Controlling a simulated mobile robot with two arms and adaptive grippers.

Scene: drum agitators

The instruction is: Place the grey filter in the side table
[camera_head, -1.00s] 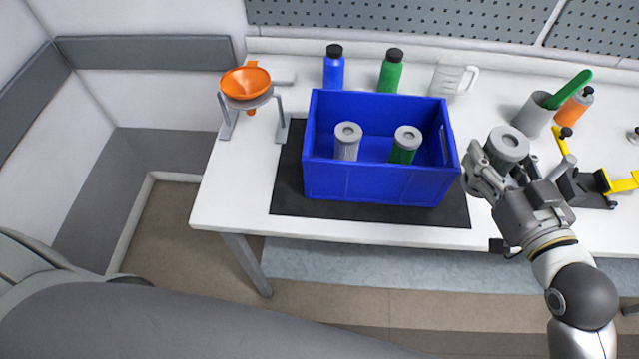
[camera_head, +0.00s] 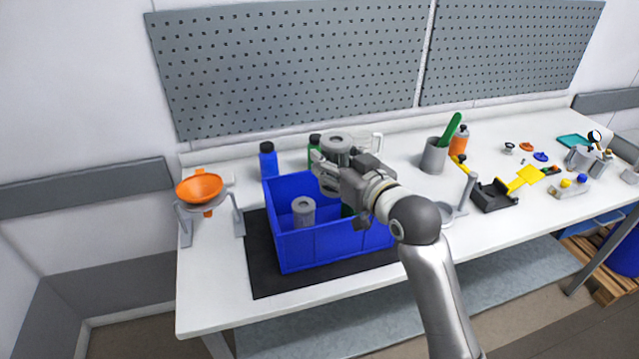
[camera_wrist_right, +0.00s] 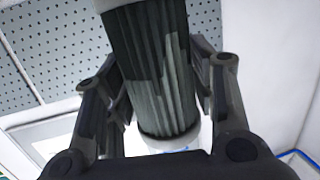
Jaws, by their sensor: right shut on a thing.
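My right gripper (camera_head: 335,165) is shut on a grey pleated filter (camera_head: 337,146). It holds the filter upright above the back right part of the blue crate (camera_head: 330,246), hiding some of the crate. In the right wrist view, the filter (camera_wrist_right: 150,70) sits between both fingers, with pale end caps and dark pleats. A second grey filter (camera_head: 303,212) stands inside the crate at the left. A green filter (camera_head: 347,211) in the crate is mostly hidden behind my arm. My left gripper is not in view. I cannot tell which table is the side table.
The crate stands on a black mat (camera_head: 262,277) on a white workbench (camera_head: 206,300). An orange funnel (camera_head: 199,187) on a stand is at left. Blue (camera_head: 268,160) and green (camera_head: 314,150) bottles stand behind the crate.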

